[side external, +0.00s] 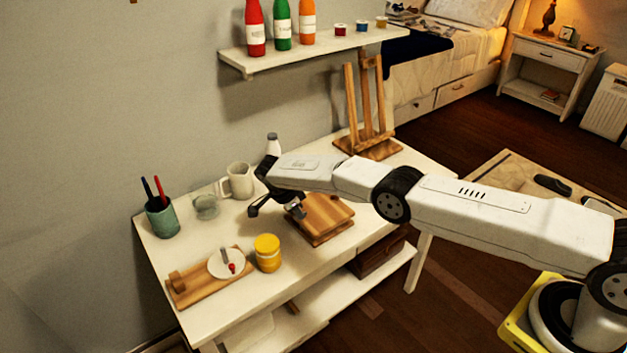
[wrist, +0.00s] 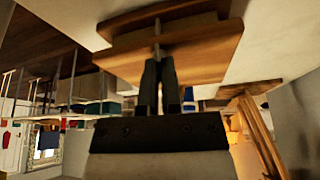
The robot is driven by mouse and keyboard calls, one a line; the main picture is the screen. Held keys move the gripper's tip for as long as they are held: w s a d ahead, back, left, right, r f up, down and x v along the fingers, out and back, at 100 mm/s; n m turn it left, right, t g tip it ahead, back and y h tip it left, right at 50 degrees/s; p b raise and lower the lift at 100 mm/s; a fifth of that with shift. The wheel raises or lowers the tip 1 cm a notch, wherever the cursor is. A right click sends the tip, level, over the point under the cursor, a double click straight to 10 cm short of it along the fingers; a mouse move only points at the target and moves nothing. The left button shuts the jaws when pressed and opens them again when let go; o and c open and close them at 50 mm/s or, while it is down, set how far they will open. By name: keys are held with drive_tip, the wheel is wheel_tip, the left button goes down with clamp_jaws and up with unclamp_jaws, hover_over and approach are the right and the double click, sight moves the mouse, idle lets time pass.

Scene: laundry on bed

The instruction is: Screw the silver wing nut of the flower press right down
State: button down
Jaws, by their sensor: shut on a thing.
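The flower press (side external: 328,212) lies on the white desk, its wooden boards stacked flat. In the wrist view the press (wrist: 205,62) is seen edge-on and upside down, with a thin metal bolt (wrist: 157,27) running up at its near edge. My gripper (side external: 297,210) is at the press's left edge; its dark fingers (wrist: 158,72) are close together in line with the bolt. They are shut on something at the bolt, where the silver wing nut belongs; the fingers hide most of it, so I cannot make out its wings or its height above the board.
A yellow jar (side external: 267,254), a wooden board with a white disc (side external: 226,263), a pen cup (side external: 162,217), a glass (side external: 205,206), a mug (side external: 238,181) and a white bottle (side external: 273,145) stand around the press. A wooden easel (side external: 368,147) stands behind it.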

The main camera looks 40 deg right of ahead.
drive_tip(key=c, duration=0.8)
unclamp_jaws()
drive_tip(key=shift+r, duration=0.1)
drive_tip(key=v, duration=0.7)
drive_tip(key=shift+r, duration=0.25)
drive_tip(key=shift+a, duration=0.15)
drive_tip(key=o, duration=0.7)
drive_tip(key=s+d+n+t+y, duration=0.1)
drive_tip(key=n, duration=0.5)
drive_tip(key=s+d+n+t+y, duration=0.1)
drive_tip(key=s+n+t, duration=0.1)
drive_tip(key=n, duration=0.4)
drive_tip(key=s+d+n+t+y, duration=0.1)
drive_tip(key=n+t, duration=0.1)
drive_tip(key=n, duration=0.4)
drive_tip(key=shift+s+y, duration=0.2)
drive_tip(key=shift+y, duration=0.1)
